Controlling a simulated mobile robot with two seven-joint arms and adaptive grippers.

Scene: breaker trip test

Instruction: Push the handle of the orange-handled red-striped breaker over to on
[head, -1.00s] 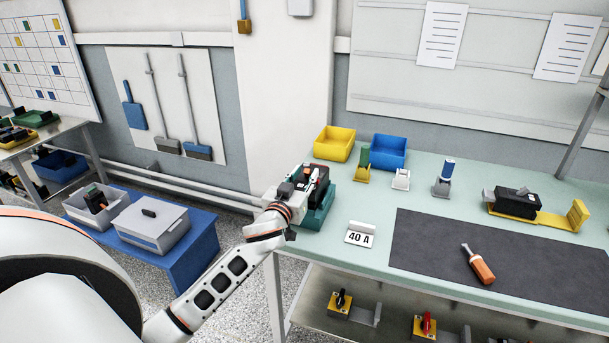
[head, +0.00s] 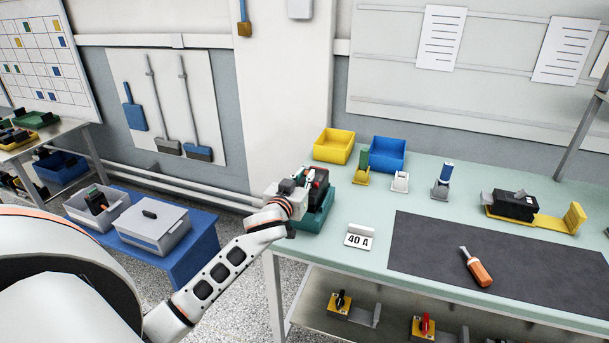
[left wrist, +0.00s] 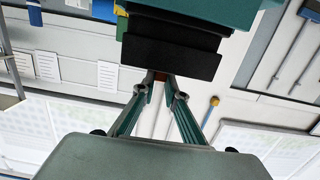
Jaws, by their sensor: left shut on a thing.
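The breaker (head: 322,174) is a dark block with red on it, seated in a teal holder (head: 316,218) at the near left corner of the bench. In the left wrist view its black body (left wrist: 170,50) fills the top centre, under teal. My left gripper (head: 308,184) is at the breaker's left side. In the left wrist view its fingertips (left wrist: 158,84) are closed around a small brown-orange piece, the handle (left wrist: 160,75), at the edge of the black body. The handle is mostly hidden, and its exact position cannot be told. My right gripper is not in view.
A 40 A card (head: 358,237) stands right of the holder. An orange-handled screwdriver (head: 479,270) lies on a dark mat (head: 430,250). Yellow (head: 333,147) and blue (head: 388,154) bins stand behind. Another black breaker (head: 515,205) sits in a yellow fixture at the right.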

